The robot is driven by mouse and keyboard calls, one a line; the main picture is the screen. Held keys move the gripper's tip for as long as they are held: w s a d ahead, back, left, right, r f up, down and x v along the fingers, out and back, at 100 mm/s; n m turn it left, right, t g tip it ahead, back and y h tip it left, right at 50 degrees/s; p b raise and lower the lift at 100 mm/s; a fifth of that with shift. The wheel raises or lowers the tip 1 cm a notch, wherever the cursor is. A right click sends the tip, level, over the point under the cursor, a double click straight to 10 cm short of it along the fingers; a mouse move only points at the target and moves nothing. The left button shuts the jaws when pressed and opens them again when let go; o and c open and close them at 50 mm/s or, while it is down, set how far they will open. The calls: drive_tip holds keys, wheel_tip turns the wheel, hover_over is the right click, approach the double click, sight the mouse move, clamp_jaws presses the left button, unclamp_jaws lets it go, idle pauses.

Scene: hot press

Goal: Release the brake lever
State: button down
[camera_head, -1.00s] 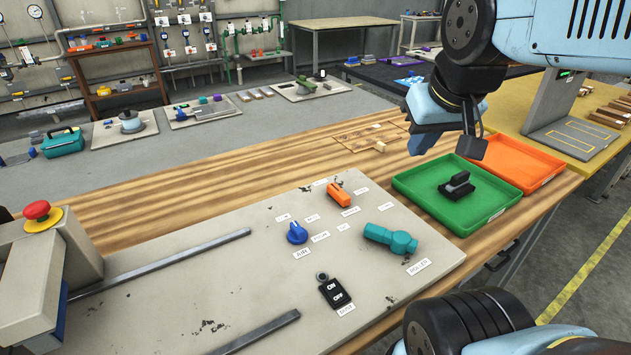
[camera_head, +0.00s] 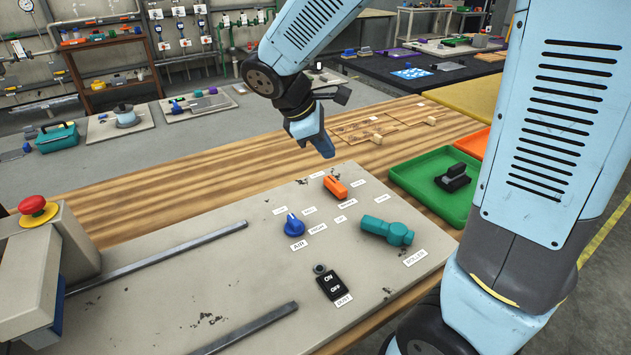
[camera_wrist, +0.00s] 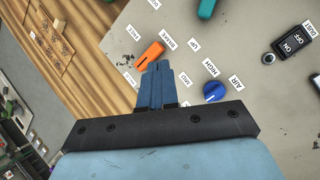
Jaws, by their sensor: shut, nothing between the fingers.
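The orange lever (camera_head: 335,188) lies on the grey panel (camera_head: 190,255), near its back edge, beside several small white labels. One label beside it seems to read BRAKE in the wrist view, where the orange lever (camera_wrist: 149,55) lies just above and left of the fingertips. My gripper (camera_head: 326,150) is shut and empty, pointing down above the back edge of the panel, behind the orange lever and apart from it. The blue fingers (camera_wrist: 157,68) show closed together in the wrist view.
A blue AIR knob (camera_head: 293,228), a teal ROLLER handle (camera_head: 387,231) and a black ON/OFF switch (camera_head: 332,285) stand near the lever. Metal rails (camera_head: 155,258) and a red emergency button (camera_head: 33,205) are to the left. A green tray (camera_head: 408,176) is to the right.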

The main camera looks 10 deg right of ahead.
sight(328, 185)
drive_tip(key=w+a+f+n+t+h, duration=0.2)
drive_tip(key=w+a+f+n, duration=0.1)
drive_tip(key=a+f+n, duration=0.4)
drive_tip(key=a, duration=0.3)
drive_tip(key=shift+w+a+f+h, duration=0.2)
drive_tip(key=shift+f+h, duration=0.1)
drive_tip(key=shift+f, duration=0.1)
drive_tip(key=x, duration=1)
drive_tip(key=shift+s, duration=0.1)
drive_tip(key=shift+w+d, duration=0.2)
drive_tip(key=shift+d, duration=0.4)
drive_tip(key=shift+w+d, duration=0.25)
drive_tip(key=shift+d, duration=0.35)
drive_tip(key=shift+w+d, duration=0.4)
drive_tip(key=shift+d, duration=0.35)
